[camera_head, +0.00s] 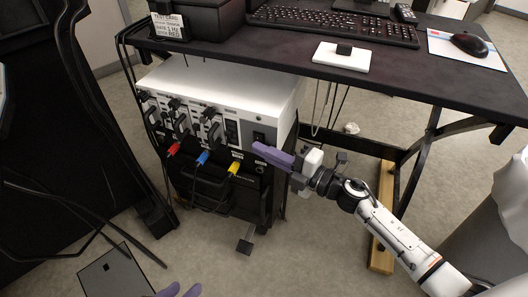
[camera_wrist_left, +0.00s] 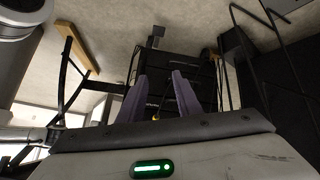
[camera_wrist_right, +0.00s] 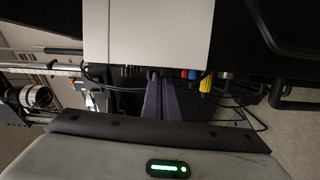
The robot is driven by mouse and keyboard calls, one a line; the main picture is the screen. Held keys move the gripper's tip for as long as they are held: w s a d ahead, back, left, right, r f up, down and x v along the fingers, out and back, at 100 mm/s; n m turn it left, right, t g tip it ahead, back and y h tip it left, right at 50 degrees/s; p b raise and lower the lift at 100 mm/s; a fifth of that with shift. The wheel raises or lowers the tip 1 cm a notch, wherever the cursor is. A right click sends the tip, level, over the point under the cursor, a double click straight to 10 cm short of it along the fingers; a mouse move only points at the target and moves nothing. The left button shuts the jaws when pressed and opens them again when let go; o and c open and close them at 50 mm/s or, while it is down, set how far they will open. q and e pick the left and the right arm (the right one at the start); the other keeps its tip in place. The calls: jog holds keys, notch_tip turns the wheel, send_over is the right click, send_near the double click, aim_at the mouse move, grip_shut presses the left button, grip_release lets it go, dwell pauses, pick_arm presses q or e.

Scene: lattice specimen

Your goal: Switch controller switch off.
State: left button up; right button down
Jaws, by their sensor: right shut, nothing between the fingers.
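The controller (camera_head: 240,85) is a white-topped box with a dark-fitted front panel, under the desk in the head view. A small dark switch (camera_head: 259,136) seems to sit near the right end of that panel; its position is too small to tell. My right gripper (camera_head: 256,148) is shut and empty, its purple fingers just below that switch; I cannot tell whether they touch the panel. In the right wrist view the fingers (camera_wrist_right: 160,85) are together against the controller's edge. My left gripper (camera_head: 180,291) is open and empty, low at the bottom edge; its fingers stand apart in the left wrist view (camera_wrist_left: 160,85).
Red (camera_head: 173,149), blue (camera_head: 202,158) and yellow (camera_head: 233,168) plugs with cables stick out below the controller's front. Black cables hang at its left. The black desk (camera_head: 300,62) above holds a keyboard (camera_head: 335,26), and its leg stands at the right. Floor in front is mostly free.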

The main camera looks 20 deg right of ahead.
pick_arm(q)
jog(key=shift+s+a+r+n+t+p, duration=0.35)
jog(key=shift+s+a+r+p, duration=0.25)
jog(key=shift+p, duration=0.55)
pick_arm(e)
jog(key=s+d, duration=0.4)
jog(key=s, duration=0.7)
jog(key=shift+f, duration=0.35)
pick_arm(q)
jog(key=shift+d, duration=0.1)
jog(key=shift+c, duration=0.3)
pick_arm(e)
jog(key=shift+w, duration=0.1)
